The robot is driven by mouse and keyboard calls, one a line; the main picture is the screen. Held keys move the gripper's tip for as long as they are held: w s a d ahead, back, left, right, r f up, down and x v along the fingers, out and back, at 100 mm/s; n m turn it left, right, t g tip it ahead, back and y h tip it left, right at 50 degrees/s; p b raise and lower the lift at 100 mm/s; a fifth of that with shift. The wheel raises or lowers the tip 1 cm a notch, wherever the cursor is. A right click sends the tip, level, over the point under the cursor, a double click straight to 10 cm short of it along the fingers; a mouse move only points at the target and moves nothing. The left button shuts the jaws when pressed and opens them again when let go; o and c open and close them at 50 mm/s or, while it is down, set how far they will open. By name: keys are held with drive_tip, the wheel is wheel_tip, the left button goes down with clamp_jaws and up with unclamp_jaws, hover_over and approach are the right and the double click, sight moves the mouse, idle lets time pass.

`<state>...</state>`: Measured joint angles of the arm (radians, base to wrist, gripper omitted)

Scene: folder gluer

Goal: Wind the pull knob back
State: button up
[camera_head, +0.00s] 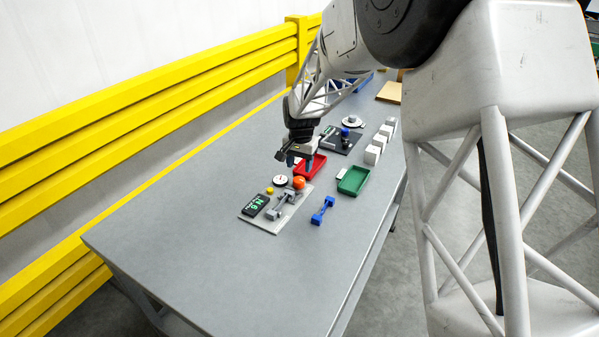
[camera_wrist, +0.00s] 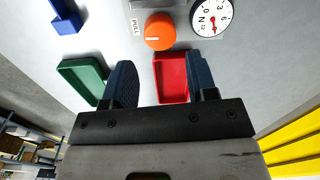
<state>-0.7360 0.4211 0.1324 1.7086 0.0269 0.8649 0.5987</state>
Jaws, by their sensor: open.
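The pull knob is an orange round knob (camera_head: 299,183) at the far edge of a grey panel (camera_head: 262,231) on the table. In the wrist view the orange knob (camera_wrist: 160,31) shows a white mark on its face, with a "PULL" label beside it. My gripper (camera_head: 300,163) is above the table on the red tray side of the knob. In the wrist view its two dark blue fingers (camera_wrist: 161,64) are spread apart with nothing between them, and the knob lies ahead of the tips, apart from them.
A white dial gauge (camera_wrist: 211,17) stands close beside the knob. A red tray (camera_head: 318,169) lies under the gripper, and a green tray (camera_head: 354,180) to its right. A blue part (camera_head: 322,211), a dark display (camera_head: 255,205) and a yellow button (camera_head: 269,190) are nearby. The table's front is clear.

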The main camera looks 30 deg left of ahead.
sight(299, 179)
drive_tip(key=shift+r, duration=0.65)
drive_tip(key=shift+d, duration=0.1)
drive_tip(key=shift+w+d+f+m+g+y, duration=0.1)
drive_tip(key=shift+w+d+m+g+y, duration=0.15)
drive_tip(key=shift+m, duration=0.75)
drive_tip(key=m+g+y, duration=0.1)
drive_tip(key=m, duration=0.2)
drive_tip(key=w+d+m, duration=0.1)
drive_tip(key=m, duration=0.2)
drive_tip(key=m+g+y, duration=0.1)
drive_tip(key=m, duration=0.1)
drive_tip(key=shift+w+d+m+g+y, duration=0.3)
drive_tip(key=shift+m+g+y, duration=0.05)
drive_tip(key=shift+m, duration=0.05)
drive_tip(key=shift+x, duration=3.85)
